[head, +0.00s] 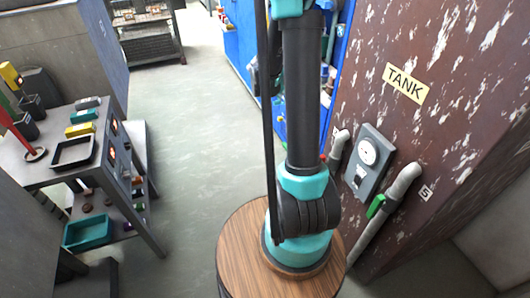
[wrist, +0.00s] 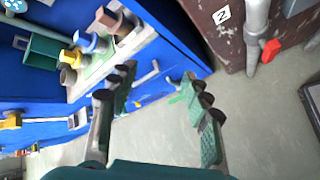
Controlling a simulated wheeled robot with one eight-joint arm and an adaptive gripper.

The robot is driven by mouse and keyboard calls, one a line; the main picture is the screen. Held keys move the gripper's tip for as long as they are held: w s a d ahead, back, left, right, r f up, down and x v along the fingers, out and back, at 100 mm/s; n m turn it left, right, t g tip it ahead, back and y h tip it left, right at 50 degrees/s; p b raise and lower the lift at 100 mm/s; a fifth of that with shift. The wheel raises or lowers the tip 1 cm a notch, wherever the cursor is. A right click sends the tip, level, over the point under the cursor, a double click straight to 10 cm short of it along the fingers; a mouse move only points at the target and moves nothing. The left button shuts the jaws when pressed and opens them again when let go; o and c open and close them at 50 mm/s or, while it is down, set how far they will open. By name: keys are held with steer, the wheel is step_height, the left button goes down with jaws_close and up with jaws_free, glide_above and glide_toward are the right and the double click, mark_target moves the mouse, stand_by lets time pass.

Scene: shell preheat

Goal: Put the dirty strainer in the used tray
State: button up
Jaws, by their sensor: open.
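My gripper (wrist: 158,88) is open in the wrist view, with nothing between its fingers. It hangs in front of a blue cabinet (wrist: 178,40) and over the grey floor. In the head view my arm rises out of the top of the picture, so the gripper does not show. I cannot pick out a dirty strainer for certain in either view. A black open tray (head: 57,164) lies on the grey table at the left, and a teal tray (head: 70,240) sits on that table's lower shelf. No label shows which one is the used tray.
A pale ledge (wrist: 112,58) on the cabinet carries several small brown, blue and yellow fittings. A brown tank (head: 440,130) with pipes and a gauge (head: 368,152) stands at the right. The grey table (head: 52,178) stands left. Open floor (head: 190,110) lies between.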

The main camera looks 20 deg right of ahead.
steer(key=s+a+f+m+y, duration=0.1)
steer(key=s+a+m+y, duration=0.2)
steer(key=s+a, duration=0.4)
steer(key=s+a+f+m+y, duration=0.2)
steer(key=s+a+m+y, duration=0.1)
steer(key=s+a, duration=0.5)
steer(key=s+a+f+m+t+y, duration=0.1)
steer(key=s+a+m+y, duration=0.2)
steer(key=s+a, duration=0.4)
steer(key=s, duration=0.3)
steer(key=shift+a+f+m+y, duration=0.2)
steer(key=shift+f+m+y, duration=0.1)
steer(key=shift+m, duration=0.1)
steer(key=shift+s+d, duration=0.1)
